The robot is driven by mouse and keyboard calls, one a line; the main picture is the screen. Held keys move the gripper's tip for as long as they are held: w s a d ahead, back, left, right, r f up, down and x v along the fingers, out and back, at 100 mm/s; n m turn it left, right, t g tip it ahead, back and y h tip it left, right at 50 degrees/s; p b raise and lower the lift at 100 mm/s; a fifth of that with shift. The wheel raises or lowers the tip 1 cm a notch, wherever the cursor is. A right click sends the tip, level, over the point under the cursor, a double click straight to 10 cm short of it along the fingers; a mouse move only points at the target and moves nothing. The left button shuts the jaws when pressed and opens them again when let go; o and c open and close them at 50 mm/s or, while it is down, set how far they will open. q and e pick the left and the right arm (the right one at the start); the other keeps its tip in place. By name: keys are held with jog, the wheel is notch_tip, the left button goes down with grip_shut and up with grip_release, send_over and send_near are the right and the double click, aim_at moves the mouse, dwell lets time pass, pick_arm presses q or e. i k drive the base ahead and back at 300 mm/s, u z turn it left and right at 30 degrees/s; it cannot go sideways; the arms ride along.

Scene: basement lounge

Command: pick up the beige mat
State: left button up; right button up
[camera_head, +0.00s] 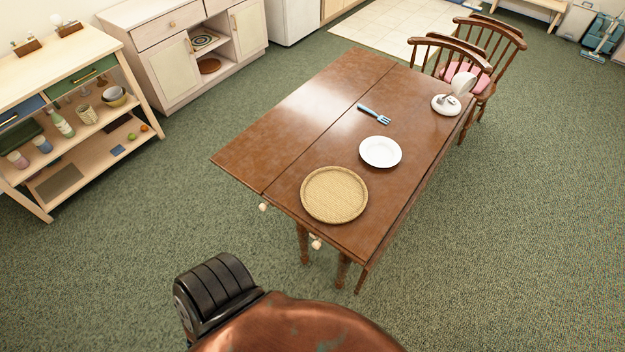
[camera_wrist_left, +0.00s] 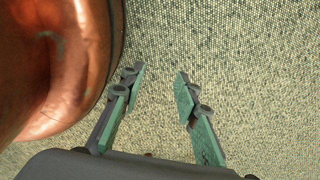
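The beige mat (camera_head: 334,194) is round and woven with a raised rim. It lies flat at the near end of the brown wooden table (camera_head: 290,125) in the head view. My left gripper (camera_wrist_left: 157,78) shows in the left wrist view with its two green-padded fingers apart and nothing between them. Only carpet lies behind the fingers there, and the mat is not in that view. Neither gripper shows in the head view, so I cannot see my right gripper.
A white lamp-like object (camera_head: 447,103) stands at the table's far right. Wooden chairs (camera_head: 470,60) stand at the far end. A shelf unit (camera_head: 75,120) is at left.

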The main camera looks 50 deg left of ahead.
aim_at(334, 194)
jog(key=u, duration=0.85)
jog(key=i, duration=0.85)
jog(key=u, duration=0.85)
